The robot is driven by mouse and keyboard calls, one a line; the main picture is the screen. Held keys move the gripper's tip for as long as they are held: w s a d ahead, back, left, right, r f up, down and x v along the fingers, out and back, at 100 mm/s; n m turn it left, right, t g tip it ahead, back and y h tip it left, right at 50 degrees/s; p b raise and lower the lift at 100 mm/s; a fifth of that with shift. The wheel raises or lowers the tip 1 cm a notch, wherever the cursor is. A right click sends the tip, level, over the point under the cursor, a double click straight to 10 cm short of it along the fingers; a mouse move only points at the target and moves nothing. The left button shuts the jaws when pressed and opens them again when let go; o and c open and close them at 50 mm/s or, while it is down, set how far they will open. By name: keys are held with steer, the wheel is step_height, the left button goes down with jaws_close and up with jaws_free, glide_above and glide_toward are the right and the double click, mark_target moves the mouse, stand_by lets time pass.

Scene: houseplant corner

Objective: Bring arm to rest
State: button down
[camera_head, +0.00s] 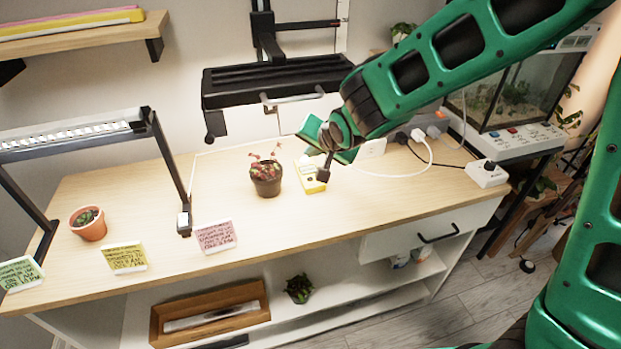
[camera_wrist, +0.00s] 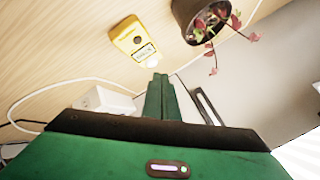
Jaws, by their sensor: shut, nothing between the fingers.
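My arm reaches in from the right in the head view. My gripper (camera_head: 316,133) hangs above the back of the wooden worktop (camera_head: 370,205), partly hidden by its own wrist. In the wrist view its green fingers (camera_wrist: 160,84) are together with nothing between them. A yellow meter (camera_head: 311,174) lies on the worktop below the gripper; it also shows in the wrist view (camera_wrist: 139,38). A dark pot with a red-leaved plant (camera_head: 266,180) stands left of the meter, apart from the gripper.
A lamp frame (camera_head: 75,136), a terracotta pot (camera_head: 88,224) and note cards (camera_head: 215,237) are at left. A power strip (camera_head: 487,174) and a glass tank (camera_head: 520,95) are at right. The worktop's right front is clear.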

stand_by(0.4)
steer(key=s+d+r+n+g+h, duration=0.1)
steer(key=s+d+r+n+h, duration=0.3)
steer(key=d, duration=0.7)
steer(key=s+d+r+m+g+y, duration=0.1)
steer(key=s+d+g, duration=0.1)
steer(key=s+d, duration=0.75)
steer(key=s+d+f+m+g, duration=0.1)
steer(key=s+d+m+g, duration=0.3)
steer(key=s+d, duration=1.5)
steer(key=shift+s+m+g, duration=0.4)
steer(key=shift+s+g, duration=0.5)
steer(key=shift+s, duration=0.35)
steer(key=shift+f, duration=0.1)
